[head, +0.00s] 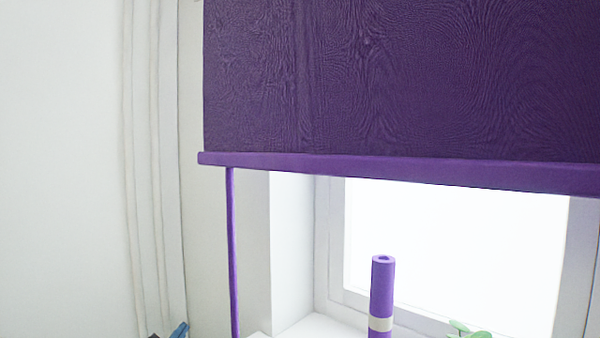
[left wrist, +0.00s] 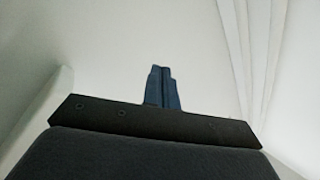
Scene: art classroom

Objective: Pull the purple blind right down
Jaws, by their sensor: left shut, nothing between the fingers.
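The purple blind (head: 400,80) hangs over the upper part of the window in the head view, with a lighter purple bottom bar (head: 400,172). The window is bare below the bar. A thin purple rod or cord (head: 233,250) hangs from the bar's left end and runs out of the bottom of the picture. My left gripper (head: 181,330) shows only as a blue tip at the bottom edge, left of the rod and apart from it in the picture. In the left wrist view its blue fingers (left wrist: 161,88) are shut with nothing between them. My right gripper is not in view.
A purple roll with a pale band (head: 382,290) stands upright near the window sill (head: 312,328). Green leaves (head: 465,328) show at the bottom edge to its right. Pale vertical pipes or cords (head: 135,150) run down the wall at left.

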